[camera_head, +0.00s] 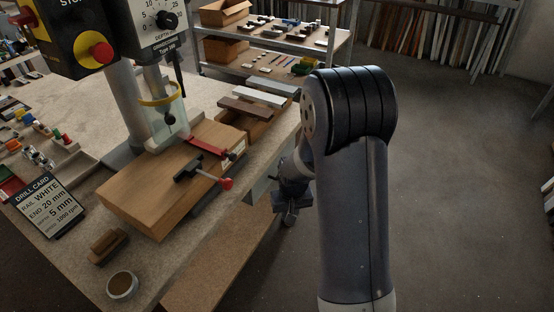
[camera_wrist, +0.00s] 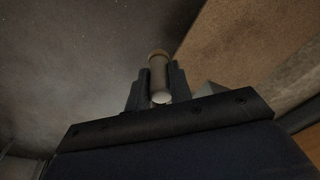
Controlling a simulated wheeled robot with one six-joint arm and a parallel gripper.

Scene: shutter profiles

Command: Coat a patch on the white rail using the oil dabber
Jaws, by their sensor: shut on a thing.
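The white rail (camera_head: 258,96) lies between a grey rail and a brown rail at the back of the bench, over a wooden tray. My gripper (camera_head: 289,215) hangs beside the bench's right edge, below the bench top and apart from the rails. In the wrist view, my gripper (camera_wrist: 159,82) is shut on a small upright cylinder with a tan tip and a pale lower end, seemingly the oil dabber (camera_wrist: 158,68). In the head view the dabber cannot be made out.
A drill press (camera_head: 125,95) stands over a wooden block (camera_head: 150,195) with a red-handled clamp (camera_head: 205,174). A drill card (camera_head: 48,205), a brush (camera_head: 108,246) and a round tin (camera_head: 122,285) lie at the front left. Shelves (camera_head: 285,42) stand behind. The floor at right is clear.

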